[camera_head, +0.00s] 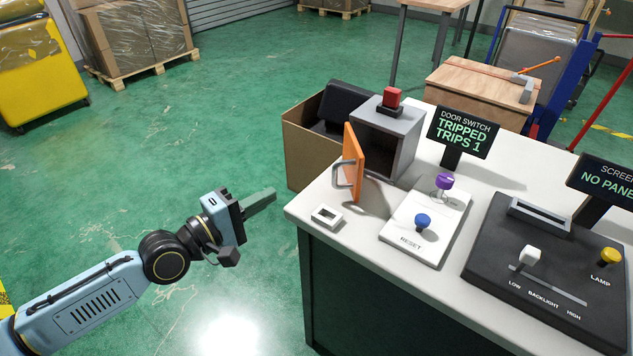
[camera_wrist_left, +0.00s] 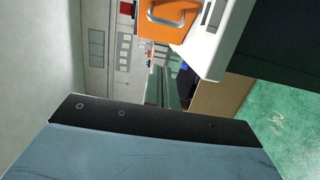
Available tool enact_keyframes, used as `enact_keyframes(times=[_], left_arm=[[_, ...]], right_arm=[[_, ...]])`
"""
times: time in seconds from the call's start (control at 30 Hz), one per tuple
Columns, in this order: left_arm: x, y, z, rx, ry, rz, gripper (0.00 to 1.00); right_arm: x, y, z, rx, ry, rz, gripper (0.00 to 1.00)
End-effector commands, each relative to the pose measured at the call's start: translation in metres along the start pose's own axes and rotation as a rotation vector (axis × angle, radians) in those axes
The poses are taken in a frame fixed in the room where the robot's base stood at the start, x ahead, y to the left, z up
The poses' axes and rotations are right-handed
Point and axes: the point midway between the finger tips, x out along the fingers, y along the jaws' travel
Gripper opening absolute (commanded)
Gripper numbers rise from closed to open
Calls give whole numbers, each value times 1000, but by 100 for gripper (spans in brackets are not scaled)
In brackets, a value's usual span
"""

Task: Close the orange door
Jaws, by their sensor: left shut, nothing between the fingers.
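The orange door (camera_head: 353,163) stands open on the front of a grey box (camera_head: 389,137) on the white table, with a grey loop handle (camera_head: 344,174) on its face. The door also shows at the top of the left wrist view (camera_wrist_left: 172,22). A red block (camera_head: 391,98) sits on top of the box. A black sign (camera_head: 462,132) behind reads "DOOR SWITCH TRIPPED TRIPS 1". My left gripper (camera_head: 262,200) is shut and empty, left of the table edge and apart from the door. It also shows in the left wrist view (camera_wrist_left: 158,88). My right gripper is not in view.
The white table (camera_head: 372,262) holds a small white square frame (camera_head: 326,216), a white reset panel (camera_head: 429,226) with blue and purple knobs, and a black control panel (camera_head: 550,266). A cardboard box (camera_head: 304,143) stands behind the table's left edge.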

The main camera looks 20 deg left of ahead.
Motion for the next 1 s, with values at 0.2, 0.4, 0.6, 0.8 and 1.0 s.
enact_keyframes(times=[0.2,0.4,0.6,0.8,1.0], left_arm=[[41,2,0,1,1,7,0],[81,1,0,2,1,5,0],[100,1,17,-1,0,1,0],[109,0,26,3,1,0,0],[110,-1,28,4,1,-2,0]], right_arm=[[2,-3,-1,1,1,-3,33],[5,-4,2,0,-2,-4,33],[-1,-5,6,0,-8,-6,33],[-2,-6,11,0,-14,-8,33],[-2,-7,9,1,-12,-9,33]])
